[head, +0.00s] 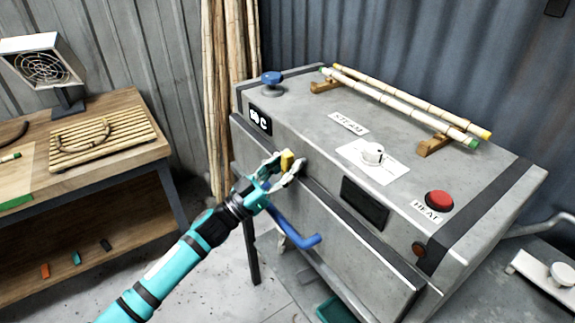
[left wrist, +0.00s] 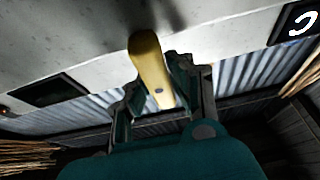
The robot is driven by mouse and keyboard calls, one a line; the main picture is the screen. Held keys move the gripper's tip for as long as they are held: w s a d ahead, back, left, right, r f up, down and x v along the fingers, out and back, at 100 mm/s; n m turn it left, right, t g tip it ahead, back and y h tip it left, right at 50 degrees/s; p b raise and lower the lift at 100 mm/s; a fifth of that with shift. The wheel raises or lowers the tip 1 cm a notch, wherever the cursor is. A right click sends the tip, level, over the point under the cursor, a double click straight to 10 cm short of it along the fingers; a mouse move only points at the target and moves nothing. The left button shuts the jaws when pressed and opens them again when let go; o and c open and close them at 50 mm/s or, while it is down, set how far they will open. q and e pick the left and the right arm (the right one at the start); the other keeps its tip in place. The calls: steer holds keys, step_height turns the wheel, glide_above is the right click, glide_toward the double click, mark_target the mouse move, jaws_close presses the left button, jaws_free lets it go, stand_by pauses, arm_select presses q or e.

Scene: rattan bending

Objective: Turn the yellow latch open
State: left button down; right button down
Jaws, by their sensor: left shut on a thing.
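The yellow latch (head: 287,160) sits on the front face of the grey steam box (head: 290,115), near the lid seam. The latch's lower end is partly hidden by the gripper. My right gripper is in neither view.
A blue handle (head: 300,236) sticks out below the gripper. On the box top are a white knob (head: 372,153), a red button (head: 439,200), a blue valve (head: 271,78) and bamboo poles (head: 405,105) on wooden rests. A wooden bench (head: 110,110) stands at left.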

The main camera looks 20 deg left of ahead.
arm_select(q)
steer(key=shift+m, duration=0.4)
steer(key=m+g+h+b, duration=0.1)
steer(key=m, duration=0.1)
steer(key=m+g+h+b, duration=0.1)
steer(key=m, duration=0.2)
steer(key=shift+d+f, duration=0.1)
steer(key=m+g+h, duration=0.1)
steer(key=m+g, duration=0.1)
steer(key=m, duration=0.2)
steer(key=shift+s+b, duration=0.1)
steer(key=shift+b, duration=0.25)
steer(key=m+g, duration=0.1)
steer(key=m, duration=0.2)
steer(key=shift+d+m+g, duration=0.1)
steer(key=shift+m+g, duration=0.2)
steer(key=shift+m, duration=0.1)
steer(key=m+g, duration=0.1)
steer(key=m, duration=0.3)
steer(key=shift+s+f+g, duration=0.1)
steer(key=shift+g, duration=0.3)
steer(key=shift+d+f+m+g+y, duration=0.1)
steer(key=shift+m+g+y, duration=0.25)
steer(key=shift+m, duration=1.25)
